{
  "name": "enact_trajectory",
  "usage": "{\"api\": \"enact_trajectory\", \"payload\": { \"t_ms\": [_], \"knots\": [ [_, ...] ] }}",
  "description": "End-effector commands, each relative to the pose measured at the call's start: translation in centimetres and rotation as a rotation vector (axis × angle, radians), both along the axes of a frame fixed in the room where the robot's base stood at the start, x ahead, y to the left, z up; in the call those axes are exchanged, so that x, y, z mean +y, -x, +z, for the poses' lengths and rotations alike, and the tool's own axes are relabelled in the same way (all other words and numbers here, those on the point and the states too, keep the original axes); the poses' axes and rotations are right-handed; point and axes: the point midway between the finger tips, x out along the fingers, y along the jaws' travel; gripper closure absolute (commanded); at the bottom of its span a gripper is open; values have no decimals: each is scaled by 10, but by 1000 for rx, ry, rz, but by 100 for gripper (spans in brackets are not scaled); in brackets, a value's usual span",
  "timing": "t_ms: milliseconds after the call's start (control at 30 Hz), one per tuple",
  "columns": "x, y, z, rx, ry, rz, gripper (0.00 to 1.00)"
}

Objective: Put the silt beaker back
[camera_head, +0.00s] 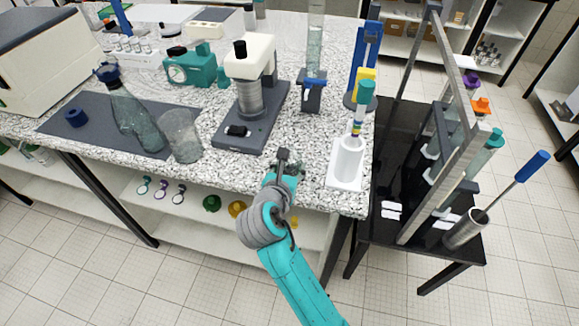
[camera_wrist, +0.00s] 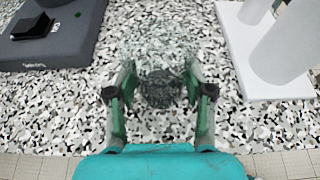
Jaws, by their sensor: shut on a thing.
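My gripper (camera_head: 287,163) is over the front edge of the speckled counter (camera_head: 312,140). In the wrist view its two fingers (camera_wrist: 160,95) stand on either side of a clear glass vessel with dark grainy matter inside, which looks like the silt beaker (camera_wrist: 160,88). The fingers are closed on its sides. Its clear walls are hard to make out against the speckle, and I cannot tell whether its base touches the counter. In the head view my gripper mostly hides it.
A white stand with a cylinder (camera_head: 348,158) is close on the right. Another glass beaker (camera_head: 181,136) and a flask (camera_head: 135,115) stand left. A black side table (camera_head: 400,150) adjoins the right end.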

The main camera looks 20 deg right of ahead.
Motion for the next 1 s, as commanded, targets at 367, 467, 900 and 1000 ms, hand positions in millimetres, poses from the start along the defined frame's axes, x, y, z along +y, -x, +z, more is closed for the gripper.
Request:
{"api": "enact_trajectory", "payload": {
  "t_ms": [367,467,900,1000],
  "knots": [
    [0,0,-2,0,0,0,31],
    [0,0,-2,0,0,0,23],
    [8,10,6,0,0,2,23],
    [18,23,12,0,0,4,23]
  ]
}}
